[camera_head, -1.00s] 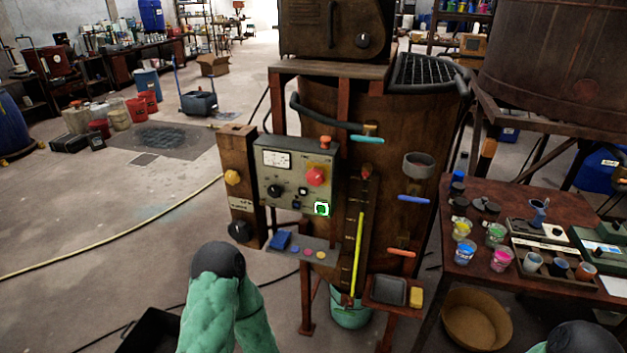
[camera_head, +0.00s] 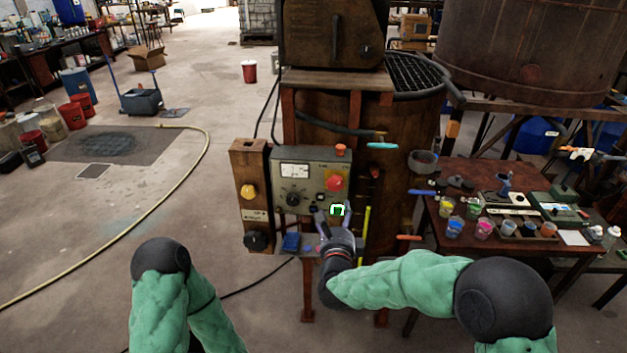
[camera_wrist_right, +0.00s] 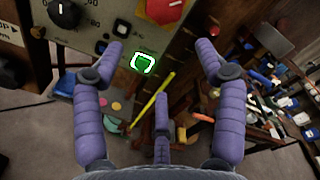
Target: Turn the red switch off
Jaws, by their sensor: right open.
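The grey control panel (camera_head: 316,172) is fixed to the front of the rusty vat. A red knob (camera_head: 335,184) sits on its right side, and shows at the top edge of the wrist view (camera_wrist_right: 165,10). Below it is a small green switch (camera_head: 337,210) with a white outline, also clear in the wrist view (camera_wrist_right: 143,62). An orange-red button (camera_head: 340,149) stands on the panel's top edge. My right gripper (camera_head: 333,218) is open and empty before the panel's lower right, its fingers spread around the green switch in view. My left gripper is out of view.
A wooden post with a yellow knob (camera_head: 248,191) stands left of the panel. A small shelf with a blue block (camera_head: 291,242) lies below it. A table (camera_head: 470,235) with paint cups is at the right.

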